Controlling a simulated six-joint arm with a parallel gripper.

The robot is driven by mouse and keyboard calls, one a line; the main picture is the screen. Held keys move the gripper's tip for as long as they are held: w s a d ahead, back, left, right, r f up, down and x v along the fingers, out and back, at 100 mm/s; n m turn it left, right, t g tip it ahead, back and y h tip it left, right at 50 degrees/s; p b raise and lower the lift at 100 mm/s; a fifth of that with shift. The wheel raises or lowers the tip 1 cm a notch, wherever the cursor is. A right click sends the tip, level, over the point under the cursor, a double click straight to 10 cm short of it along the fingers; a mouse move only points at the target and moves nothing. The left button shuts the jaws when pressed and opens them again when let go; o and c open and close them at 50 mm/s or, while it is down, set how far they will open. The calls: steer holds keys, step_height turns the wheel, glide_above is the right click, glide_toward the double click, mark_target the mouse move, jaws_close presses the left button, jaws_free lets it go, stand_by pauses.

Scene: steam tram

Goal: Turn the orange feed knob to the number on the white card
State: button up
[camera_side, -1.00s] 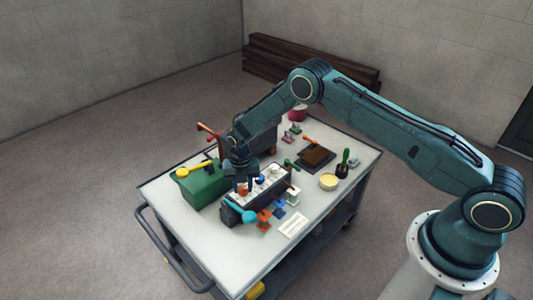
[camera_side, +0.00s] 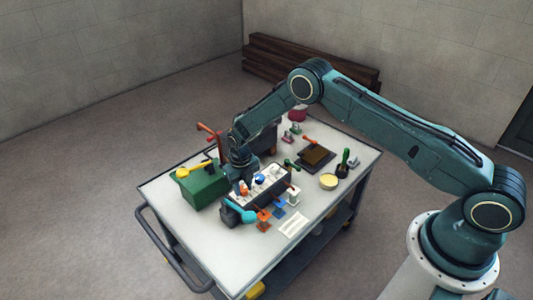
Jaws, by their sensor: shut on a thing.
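The orange feed knob (camera_side: 243,188) sits on the white-topped dark panel box (camera_side: 270,183) in the middle of the cart. My gripper (camera_side: 243,182) points down over the left part of this panel and is shut on the orange knob, hiding most of it. A white card (camera_side: 293,224) lies flat on the cart's front right area. The number on it is too small to read, and so are the marks around the knob.
A green box (camera_side: 203,188) with a yellow-handled thing on top stands close on the left. A blue knob (camera_side: 259,180) is on the same panel. Small orange and blue parts stand in front. A dark tray (camera_side: 315,157) and yellow bowl (camera_side: 328,181) are to the right.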

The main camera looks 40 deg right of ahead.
mark_target(243, 188)
steer(key=o, duration=1)
steer(key=shift+r, duration=0.1)
step_height(243, 188, up, 14)
steer(key=shift+f, duration=0.15)
stand_by(0.4)
